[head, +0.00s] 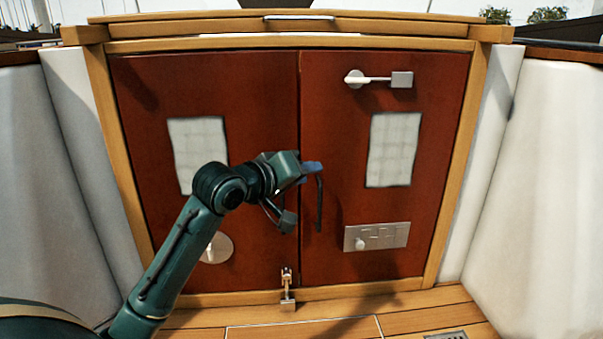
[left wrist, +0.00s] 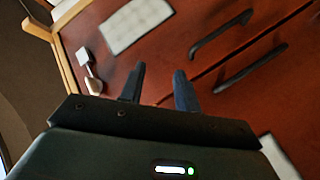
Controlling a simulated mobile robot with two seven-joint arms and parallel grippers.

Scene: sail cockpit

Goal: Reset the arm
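My left gripper (head: 312,168) is in front of the middle of the reddish-brown double doors, near the centre seam. In the left wrist view its two dark fingers (left wrist: 159,78) are apart, with only door surface seen between them. A dark handle (head: 319,203) stands upright on the right door (head: 340,130), just below the gripper in the head view. The left wrist view shows two dark handles (left wrist: 220,35), one on each side of the seam, beyond the fingers and apart from them. The left door (head: 150,110) is partly hidden by my arm. My right gripper is not in view.
A metal latch (head: 380,78) is at the right door's top. A small latch (head: 288,290) is at the bottom seam. A switch plate (head: 377,236) and pale panels (head: 394,150) are on the doors. White walls (head: 540,170) flank the wooden floor (head: 400,325).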

